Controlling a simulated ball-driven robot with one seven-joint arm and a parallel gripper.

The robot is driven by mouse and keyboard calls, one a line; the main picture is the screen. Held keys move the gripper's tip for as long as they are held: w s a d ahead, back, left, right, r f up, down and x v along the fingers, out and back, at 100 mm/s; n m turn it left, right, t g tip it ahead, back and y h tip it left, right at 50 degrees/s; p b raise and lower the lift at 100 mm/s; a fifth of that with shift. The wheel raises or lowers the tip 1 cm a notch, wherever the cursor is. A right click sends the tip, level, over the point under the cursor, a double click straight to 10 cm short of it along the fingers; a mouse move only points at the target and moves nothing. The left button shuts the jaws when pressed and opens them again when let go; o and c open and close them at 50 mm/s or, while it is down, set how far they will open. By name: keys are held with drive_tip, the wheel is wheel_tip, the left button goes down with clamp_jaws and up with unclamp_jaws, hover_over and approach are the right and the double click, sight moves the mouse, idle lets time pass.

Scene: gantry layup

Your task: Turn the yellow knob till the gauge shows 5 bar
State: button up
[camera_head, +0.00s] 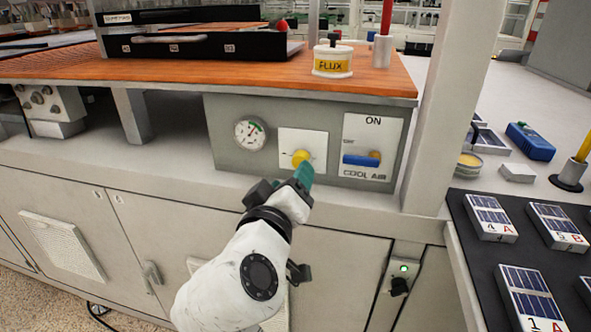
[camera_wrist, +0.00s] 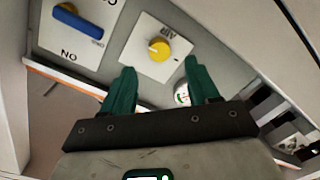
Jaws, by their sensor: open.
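The yellow knob (camera_head: 301,157) sits on a white square plate on the grey panel under the bench shelf. In the wrist view the yellow knob (camera_wrist: 159,49) is ahead of the fingertips, with a pale mark on its face. The round gauge (camera_head: 251,133) is left of the knob; its reading is too small to tell. In the wrist view the gauge (camera_wrist: 182,95) is partly hidden by a finger. My gripper (camera_head: 304,172) has green fingers. It is just in front of and below the knob. In the wrist view my gripper (camera_wrist: 160,78) is open, with nothing between its fingers.
A blue COOL AIR lever (camera_head: 360,160) is right of the knob; it also shows in the wrist view (camera_wrist: 78,20). The orange shelf (camera_head: 385,82) overhangs the panel and holds a FLUX pot (camera_head: 333,61). A pale post (camera_head: 440,120) stands at the right.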

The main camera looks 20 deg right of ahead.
drive_tip(key=v, duration=0.5)
idle(0.4)
